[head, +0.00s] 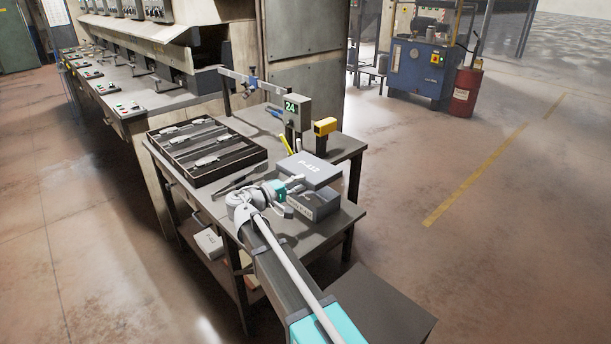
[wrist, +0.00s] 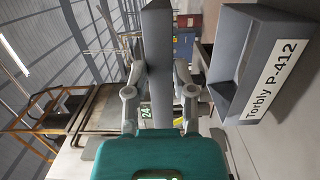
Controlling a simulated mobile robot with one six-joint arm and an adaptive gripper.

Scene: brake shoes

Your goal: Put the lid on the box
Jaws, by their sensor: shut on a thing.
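The grey lid marked P-412 (head: 311,170) is held level over the grey box (head: 317,204) on the workbench. My gripper (head: 291,186) is shut on the lid's near edge. In the wrist view my gripper (wrist: 159,82) has one finger on each face of the lid (wrist: 157,45), which shows edge-on. The box, labelled Torbly P-412, shows in the wrist view (wrist: 226,62) apart from the lid, with its open side facing it. In the head view the lid hides most of the box's opening.
A dark tray of brake shoes (head: 165,147) lies on the workbench (head: 190,192) left of the box. A post with a 24 sign (head: 296,112) and a yellow-topped device (head: 324,127) stand behind. The floor to the right is clear.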

